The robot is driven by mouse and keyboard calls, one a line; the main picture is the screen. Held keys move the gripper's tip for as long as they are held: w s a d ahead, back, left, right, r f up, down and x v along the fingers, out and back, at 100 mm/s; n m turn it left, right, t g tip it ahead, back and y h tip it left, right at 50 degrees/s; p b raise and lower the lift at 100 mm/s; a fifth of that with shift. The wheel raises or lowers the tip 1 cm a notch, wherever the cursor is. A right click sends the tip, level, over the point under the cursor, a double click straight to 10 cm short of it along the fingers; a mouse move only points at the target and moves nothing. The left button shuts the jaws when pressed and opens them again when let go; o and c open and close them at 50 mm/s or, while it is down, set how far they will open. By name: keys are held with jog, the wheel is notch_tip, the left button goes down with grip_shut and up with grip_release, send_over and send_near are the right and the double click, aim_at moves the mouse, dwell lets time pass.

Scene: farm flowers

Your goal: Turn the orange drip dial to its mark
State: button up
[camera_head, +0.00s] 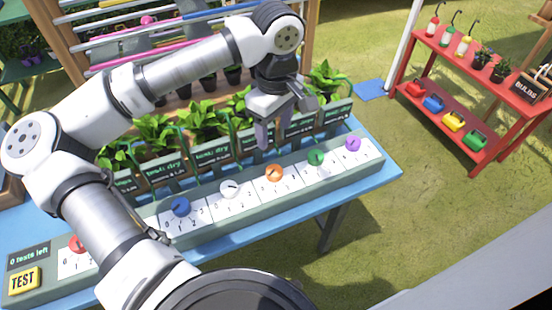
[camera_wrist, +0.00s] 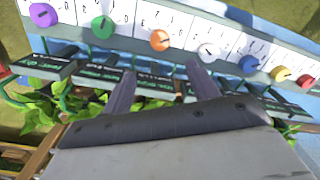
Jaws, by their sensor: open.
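The orange drip dial (camera_head: 273,173) sits on a white numbered plate along the front of the grey-green control strip, between the white and green dials. In the wrist view the orange dial (camera_wrist: 160,40) lies ahead of and roughly between my two fingers. Its dark pointer line is too small to read surely against the numbers. My gripper (camera_head: 271,132) hangs above and behind the dial, over the planter row, its two purple-grey fingers apart and empty. In the wrist view my gripper (camera_wrist: 163,80) is open and touches no dial.
Neighbouring dials are white (camera_head: 230,189), green (camera_head: 316,157), blue (camera_head: 180,207) and purple (camera_head: 352,144). Leafy planters with dark sign boards (camera_head: 165,171) stand close behind the strip. A yellow TEST button (camera_head: 24,281) is at the left. Space above the dials is clear.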

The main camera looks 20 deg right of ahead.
aim_at(275, 170)
notch_tip(275, 170, down, 13)
jog(key=p, duration=0.3)
jog(key=shift+s+a+f, duration=0.1)
jog(key=shift+s+f, duration=0.05)
jog(key=shift+f, duration=0.05)
jog(key=shift+c, duration=0.2)
jog(key=c, duration=0.9)
jog(key=shift+c, duration=0.2)
